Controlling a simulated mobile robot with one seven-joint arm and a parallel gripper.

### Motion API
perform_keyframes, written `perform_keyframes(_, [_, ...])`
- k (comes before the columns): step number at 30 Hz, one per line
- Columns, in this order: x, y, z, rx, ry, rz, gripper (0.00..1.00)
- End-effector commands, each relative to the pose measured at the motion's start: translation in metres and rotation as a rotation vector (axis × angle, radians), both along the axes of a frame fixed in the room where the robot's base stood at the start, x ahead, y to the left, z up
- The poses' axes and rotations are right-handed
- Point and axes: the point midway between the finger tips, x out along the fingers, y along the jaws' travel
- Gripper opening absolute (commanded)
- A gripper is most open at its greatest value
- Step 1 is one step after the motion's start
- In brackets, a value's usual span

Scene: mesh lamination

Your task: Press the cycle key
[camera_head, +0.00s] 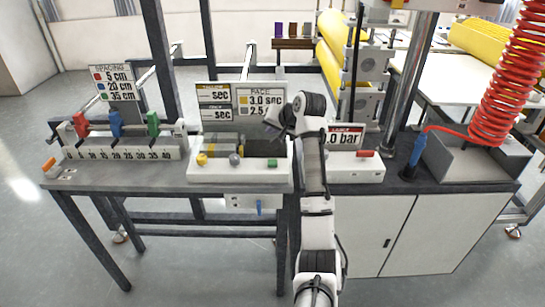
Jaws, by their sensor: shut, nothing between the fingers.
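My arm rises from the bottom of the view, and my gripper (271,119) points left in front of the pace sign (260,99). It is shut and empty, above the white console (240,178) on the grey table. A green key (272,163) sits at the right end of that console, below my gripper and apart from it. A yellow knob (202,159) and a grey knob (236,159) are farther left on it. A red key (369,153) sits on another white console to the right of my arm. No readable label tells which is the cycle key.
A spacing rail (125,143) with red, blue and green sliders stands at the left of the table (75,181). A dark upright post, a blue handle (418,147) and a red coiled hose (508,90) are farther right.

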Motion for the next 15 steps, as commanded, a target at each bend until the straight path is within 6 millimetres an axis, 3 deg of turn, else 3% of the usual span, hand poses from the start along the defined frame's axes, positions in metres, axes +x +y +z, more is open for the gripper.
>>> perform_keyframes(15, [-0.0014, -0.0066, -0.0038, 0.004, 0.022, -0.005, 0.00])
